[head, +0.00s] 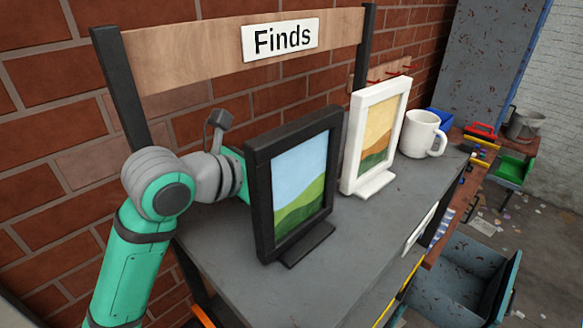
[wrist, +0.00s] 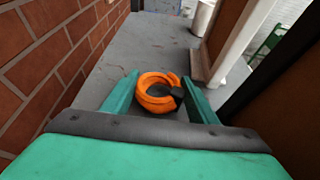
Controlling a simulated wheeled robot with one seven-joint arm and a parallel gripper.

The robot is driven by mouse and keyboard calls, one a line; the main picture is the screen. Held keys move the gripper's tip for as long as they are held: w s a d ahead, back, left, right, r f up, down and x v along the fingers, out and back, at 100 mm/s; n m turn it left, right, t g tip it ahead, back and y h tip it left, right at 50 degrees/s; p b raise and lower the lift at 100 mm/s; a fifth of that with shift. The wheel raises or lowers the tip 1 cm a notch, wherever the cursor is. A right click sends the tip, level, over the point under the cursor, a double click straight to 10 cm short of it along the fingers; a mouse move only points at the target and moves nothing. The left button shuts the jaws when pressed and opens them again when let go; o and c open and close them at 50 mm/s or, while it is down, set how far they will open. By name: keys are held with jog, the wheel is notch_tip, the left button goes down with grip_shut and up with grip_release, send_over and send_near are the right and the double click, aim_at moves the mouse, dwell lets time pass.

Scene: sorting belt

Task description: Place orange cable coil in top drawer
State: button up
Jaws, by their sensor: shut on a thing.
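The orange cable coil (wrist: 156,103) shows in the wrist view, with a dark band on its right side. My gripper (wrist: 160,80) is shut on it, one green finger on each side. I cannot tell whether the coil touches the grey shelf top below it. In the head view the coil and my fingertips are hidden behind the black picture frame (head: 258,200). An open blue-grey drawer (head: 462,270) shows low at the right of the head view. I cannot tell whether it is the top drawer.
A white picture frame (head: 348,145) and a white mug (head: 420,135) stand on the grey shelf (head: 345,235). A "Finds" sign (head: 280,39) hangs above it. The brick wall is close behind my arm. A workbench with a green drawer (head: 511,168) stands farther right.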

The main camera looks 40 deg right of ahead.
jog(key=shift+s+f, duration=0.1)
jog(key=o, duration=1.2)
jog(key=shift+d, duration=0.1)
